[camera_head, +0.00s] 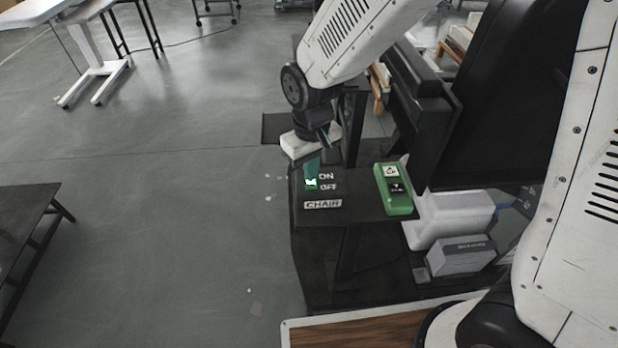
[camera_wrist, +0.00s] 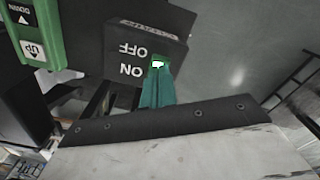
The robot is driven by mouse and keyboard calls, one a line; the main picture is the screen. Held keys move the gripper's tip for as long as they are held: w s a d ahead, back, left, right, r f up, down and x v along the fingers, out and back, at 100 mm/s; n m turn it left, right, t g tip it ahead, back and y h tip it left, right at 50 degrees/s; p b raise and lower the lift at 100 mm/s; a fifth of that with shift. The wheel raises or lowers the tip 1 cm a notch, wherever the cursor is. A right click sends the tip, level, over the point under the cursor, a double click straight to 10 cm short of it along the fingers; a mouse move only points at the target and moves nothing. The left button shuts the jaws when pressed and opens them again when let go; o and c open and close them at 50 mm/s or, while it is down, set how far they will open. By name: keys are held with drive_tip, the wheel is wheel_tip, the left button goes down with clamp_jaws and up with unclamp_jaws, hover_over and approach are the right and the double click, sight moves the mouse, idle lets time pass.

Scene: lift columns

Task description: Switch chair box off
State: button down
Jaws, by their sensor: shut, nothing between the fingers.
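The chair box (camera_head: 345,207) is a dark box with white ON, OFF and CHAIR lettering; in the wrist view the box (camera_wrist: 170,48) appears upside down. Its switch (camera_head: 311,184) shows as a small lit white and green patch beside the lettering, and it also shows in the wrist view (camera_wrist: 158,64). My gripper (camera_head: 312,177) is shut, with its green fingers pointing down and their tips at the switch. In the wrist view the fingertips (camera_wrist: 160,72) overlap the switch's edge. I cannot tell whether they touch it. The fingers hide part of the switch.
A green UP/DOWN control box (camera_head: 400,205) stands just right of the chair box, and it shows at upper left in the wrist view (camera_wrist: 40,45). A dark seat or panel (camera_head: 500,100) and a white box (camera_head: 450,215) are farther right. Open floor (camera_head: 190,210) lies left.

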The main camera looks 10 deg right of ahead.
sight(312, 183)
drive_tip(key=shift+f, duration=0.9)
idle(0.4)
drive_tip(key=shift+r, duration=3.5)
drive_tip(key=s+d+r+m, duration=0.2)
drive_tip(key=s+d+r, duration=0.4)
drive_tip(key=s+d, duration=0.3)
drive_tip(key=s+d+r+m+t, duration=0.1)
drive_tip(key=s+d+r+m, duration=0.2)
drive_tip(key=s+d+r, duration=0.4)
drive_tip(key=s+d, duration=0.3)
drive_tip(key=d, duration=0.1)
drive_tip(key=shift+s+d+r+m, duration=0.2)
drive_tip(key=shift+s+r+m, duration=0.1)
